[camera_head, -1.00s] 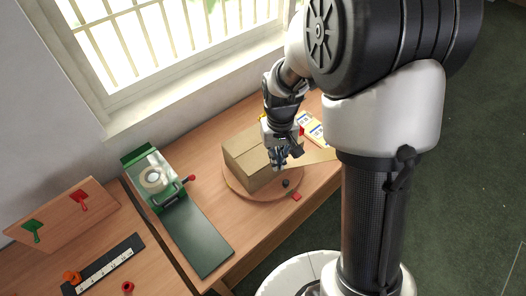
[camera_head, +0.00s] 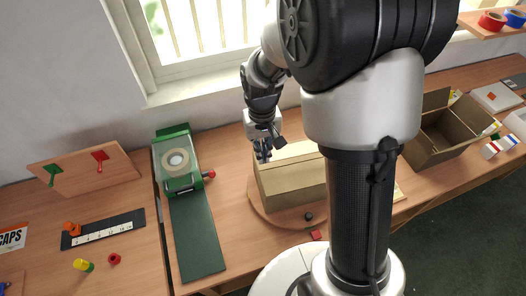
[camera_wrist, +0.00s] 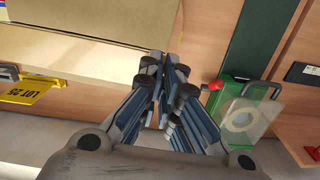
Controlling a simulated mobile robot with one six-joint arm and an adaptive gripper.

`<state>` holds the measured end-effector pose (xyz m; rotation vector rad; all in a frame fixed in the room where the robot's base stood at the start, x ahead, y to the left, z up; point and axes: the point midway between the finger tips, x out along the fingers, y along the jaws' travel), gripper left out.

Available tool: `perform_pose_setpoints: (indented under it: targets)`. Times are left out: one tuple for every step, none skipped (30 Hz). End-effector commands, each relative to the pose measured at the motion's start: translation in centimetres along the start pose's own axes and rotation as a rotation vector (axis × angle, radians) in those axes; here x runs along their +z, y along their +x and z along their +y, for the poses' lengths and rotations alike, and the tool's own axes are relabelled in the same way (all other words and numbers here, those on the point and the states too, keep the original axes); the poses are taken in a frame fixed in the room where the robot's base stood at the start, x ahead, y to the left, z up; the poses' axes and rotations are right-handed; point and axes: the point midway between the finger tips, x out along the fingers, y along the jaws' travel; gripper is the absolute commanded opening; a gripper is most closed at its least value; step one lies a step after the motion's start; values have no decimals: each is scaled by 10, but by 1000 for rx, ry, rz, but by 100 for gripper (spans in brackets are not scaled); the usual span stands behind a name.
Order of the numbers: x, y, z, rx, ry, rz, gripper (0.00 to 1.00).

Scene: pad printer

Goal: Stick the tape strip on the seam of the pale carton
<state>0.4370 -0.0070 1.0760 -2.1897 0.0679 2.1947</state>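The pale carton (camera_head: 291,186) sits on a round wooden turntable (camera_head: 262,212), its top looking closed. Part of it is hidden behind my arm. In the wrist view the carton (camera_wrist: 70,52) fills the upper left. My gripper (camera_head: 263,157) points down by the carton's back left top edge, and I cannot tell whether it touches. In the wrist view my gripper (camera_wrist: 167,68) has its fingertips drawn together, with nothing visible between them. The green tape dispenser (camera_head: 180,165) stands left of the carton with a pale tape roll under a clear cover. I cannot make out a loose tape strip.
A red-knobbed lever (camera_head: 210,174) sticks out from the dispenser towards the carton. A dark knob (camera_head: 309,216) and a red block (camera_head: 315,235) are at the turntable's front. An open brown box (camera_head: 440,130) stands at the right. A yellow LOT label (camera_wrist: 32,91) lies beyond the carton.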

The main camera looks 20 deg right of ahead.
Motion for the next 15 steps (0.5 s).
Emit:
perform_pose_setpoints:
  targets:
    - [0, 0, 0, 0, 0, 0, 0]
    - [0, 0, 0, 0, 0, 0, 0]
    - [0, 0, 0, 0, 0, 0, 0]
    - [0, -1, 0, 0, 0, 0, 0]
    - [0, -1, 0, 0, 0, 0, 0]
    - [0, -1, 0, 0, 0, 0, 0]
    - [0, -1, 0, 0, 0, 0, 0]
    - [0, -1, 0, 0, 0, 0, 0]
    - [0, -1, 0, 0, 0, 0, 0]
    - [0, -1, 0, 0, 0, 0, 0]
    - [0, -1, 0, 0, 0, 0, 0]
    - [0, 0, 0, 0, 0, -1, 0]
    - [0, 1, 0, 0, 0, -1, 0]
    - [0, 2, 0, 0, 0, -1, 0]
    - [0, 4, 0, 0, 0, -1, 0]
